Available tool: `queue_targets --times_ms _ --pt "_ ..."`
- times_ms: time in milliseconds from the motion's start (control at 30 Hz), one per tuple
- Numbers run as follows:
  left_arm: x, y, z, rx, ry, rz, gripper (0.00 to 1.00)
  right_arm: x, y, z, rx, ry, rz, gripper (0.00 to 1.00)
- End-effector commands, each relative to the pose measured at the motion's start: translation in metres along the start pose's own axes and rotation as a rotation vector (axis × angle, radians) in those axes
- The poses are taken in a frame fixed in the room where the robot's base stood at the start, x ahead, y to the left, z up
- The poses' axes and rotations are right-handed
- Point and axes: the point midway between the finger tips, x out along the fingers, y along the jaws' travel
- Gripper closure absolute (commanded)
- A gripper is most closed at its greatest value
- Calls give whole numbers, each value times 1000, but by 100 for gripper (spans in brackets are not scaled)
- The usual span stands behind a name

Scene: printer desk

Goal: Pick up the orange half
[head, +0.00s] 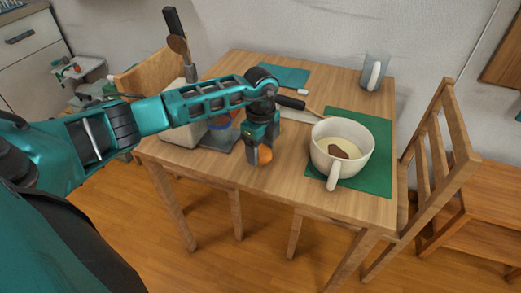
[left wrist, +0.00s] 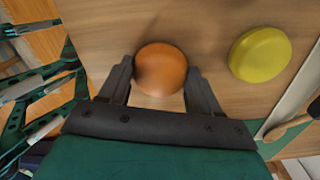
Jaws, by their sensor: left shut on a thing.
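The orange half (left wrist: 160,69) is round and orange and sits between the two fingers of my left gripper (left wrist: 160,80) in the left wrist view. In the head view the orange half (head: 265,155) shows just below my left gripper (head: 259,150), near the front edge of the wooden table (head: 222,170). The gripper is shut on it. I cannot tell whether the orange half still touches the tabletop. My right gripper is in neither view.
A yellow round thing (left wrist: 260,54) lies beside the orange half. A large white mug (head: 342,143) with brown content stands on a green mat (head: 378,178) to the right. A glass-like cup (head: 375,72) stands at the back. A wooden chair (head: 440,150) is at the right.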

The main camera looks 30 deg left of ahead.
Motion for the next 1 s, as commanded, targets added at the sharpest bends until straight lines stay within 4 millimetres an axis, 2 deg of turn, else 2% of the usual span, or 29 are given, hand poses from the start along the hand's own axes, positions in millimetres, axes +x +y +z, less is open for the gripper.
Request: queue_targets --times_ms 167,267,500,700,800,1000 --pt "-24 -1 1 -1 0 -5 68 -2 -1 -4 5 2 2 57" --pt "-45 -2 0 0 0 -6 68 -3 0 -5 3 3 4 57" --pt "-116 -1 0 1 0 -7 68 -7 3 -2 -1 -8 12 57" --pt "-164 -1 0 -1 -1 -6 68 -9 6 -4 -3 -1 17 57" --pt "-180 -1 0 0 0 -4 68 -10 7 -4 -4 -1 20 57" --pt "-195 0 0 0 0 -2 68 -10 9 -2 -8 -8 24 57"
